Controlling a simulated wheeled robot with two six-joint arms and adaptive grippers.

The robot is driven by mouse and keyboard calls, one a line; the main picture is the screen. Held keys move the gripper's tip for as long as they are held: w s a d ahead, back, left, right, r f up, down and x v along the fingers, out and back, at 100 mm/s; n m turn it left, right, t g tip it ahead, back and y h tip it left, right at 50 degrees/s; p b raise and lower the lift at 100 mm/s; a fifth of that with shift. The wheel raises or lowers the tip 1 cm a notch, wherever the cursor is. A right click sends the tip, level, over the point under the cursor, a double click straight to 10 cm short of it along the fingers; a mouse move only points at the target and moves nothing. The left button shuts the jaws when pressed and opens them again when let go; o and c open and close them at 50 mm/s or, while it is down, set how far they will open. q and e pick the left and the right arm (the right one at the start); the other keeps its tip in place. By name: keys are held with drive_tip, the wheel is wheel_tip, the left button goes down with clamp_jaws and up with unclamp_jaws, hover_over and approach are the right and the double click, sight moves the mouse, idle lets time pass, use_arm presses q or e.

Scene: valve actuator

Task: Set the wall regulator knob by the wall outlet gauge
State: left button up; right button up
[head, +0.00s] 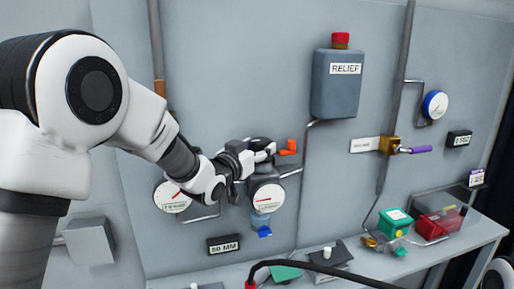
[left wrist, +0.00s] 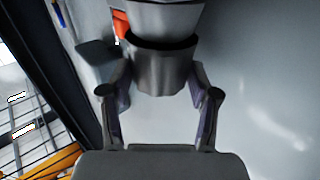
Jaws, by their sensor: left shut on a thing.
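My left gripper (head: 264,152) reaches in to the wall and is shut on the regulator knob. In the left wrist view the knob is a grey cylinder (left wrist: 162,72) between the two fingers, with a dark gap and a wider grey part above it. In the head view the gripper mostly hides it. A round white gauge (head: 267,200) with a red needle sits just below the gripper. Another white gauge (head: 170,198) with a red needle is to its left, partly beside my wrist. The print on both dials is too small to read. My right gripper is not in view.
An orange handle (head: 287,148) is just right of the gripper. A grey RELIEF box (head: 337,83) with a red cap hangs above right. A blue-rimmed gauge (head: 434,105) and purple-handled valve (head: 414,150) are farther right. A bench (head: 440,262) below carries green and red parts.

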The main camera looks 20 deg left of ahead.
use_arm(q)
drive_tip(key=shift+h, duration=0.3)
drive_tip(key=shift+w+a+r+m+g+h+p, duration=0.1)
drive_tip(key=shift+m+g+h+p, duration=0.1)
drive_tip(key=shift+m+h, duration=0.25)
drive_tip(key=shift+a+m+g+h+p, duration=0.1)
drive_tip(key=shift+m+h+p, duration=0.1)
drive_tip(key=shift+m+h, duration=0.2)
drive_tip(key=m+g+h+p, duration=0.1)
drive_tip(key=m+h+p, duration=0.1)
drive_tip(key=h, duration=0.1)
drive_tip(key=shift+a, duration=0.1)
drive_tip(key=shift+w+a+m+g+h+p, duration=0.1)
drive_tip(key=shift+m+g+h+p, duration=0.35)
drive_tip(key=shift+g+h+p, duration=0.3)
drive_tip(key=shift+m+g+h+p, duration=0.45)
drive_tip(key=shift+m+h+p, duration=0.1)
drive_tip(key=shift+m+h, duration=0.05)
drive_tip(key=shift+f, duration=0.2)
